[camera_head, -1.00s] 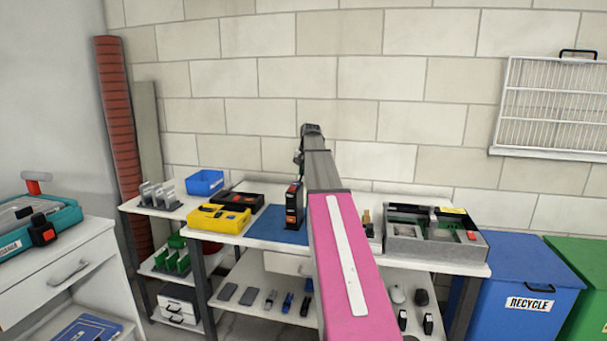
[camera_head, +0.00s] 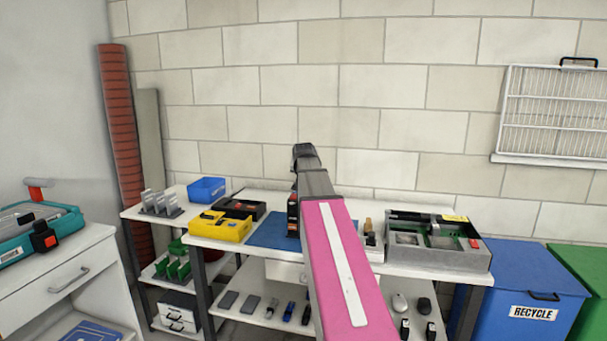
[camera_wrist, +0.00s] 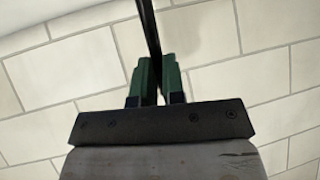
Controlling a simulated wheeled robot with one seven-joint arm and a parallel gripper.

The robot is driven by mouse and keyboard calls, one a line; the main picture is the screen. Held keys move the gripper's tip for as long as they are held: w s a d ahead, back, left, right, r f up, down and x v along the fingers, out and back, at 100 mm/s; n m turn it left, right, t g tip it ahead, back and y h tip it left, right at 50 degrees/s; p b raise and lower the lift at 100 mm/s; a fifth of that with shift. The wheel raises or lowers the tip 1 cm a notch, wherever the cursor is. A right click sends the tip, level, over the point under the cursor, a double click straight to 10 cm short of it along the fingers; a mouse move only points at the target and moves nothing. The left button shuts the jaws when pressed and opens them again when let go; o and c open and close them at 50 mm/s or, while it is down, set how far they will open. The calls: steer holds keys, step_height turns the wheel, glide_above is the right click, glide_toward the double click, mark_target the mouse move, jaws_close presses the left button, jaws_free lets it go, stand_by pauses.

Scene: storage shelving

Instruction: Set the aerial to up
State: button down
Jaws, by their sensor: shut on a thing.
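My gripper (camera_wrist: 158,68) shows in the wrist view with its two green fingers close together on a thin dark rod, which looks like the aerial (camera_wrist: 151,30). The rod runs up past the fingertips and out of the top of the picture. In the head view a black and orange handheld device (camera_head: 292,214) stands upright on the blue mat (camera_head: 268,232), partly covered by my pink and grey arm. The fingers and the aerial cannot be made out in the head view, so how the aerial joins the device is hidden.
On the bench are a yellow case (camera_head: 219,226), a black case (camera_head: 240,208), a blue bin (camera_head: 206,189) and a grey tray of parts (camera_head: 437,258). A blue recycle bin (camera_head: 520,280) stands at the right. The wall behind is clear above the bench.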

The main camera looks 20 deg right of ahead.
steer(key=shift+s+a+t, duration=0.15)
steer(key=shift+s+t, duration=0.15)
steer(key=c, duration=1.2)
jaws_free()
steer(key=shift+v, duration=5.4)
steer(key=shift+w, duration=0.15)
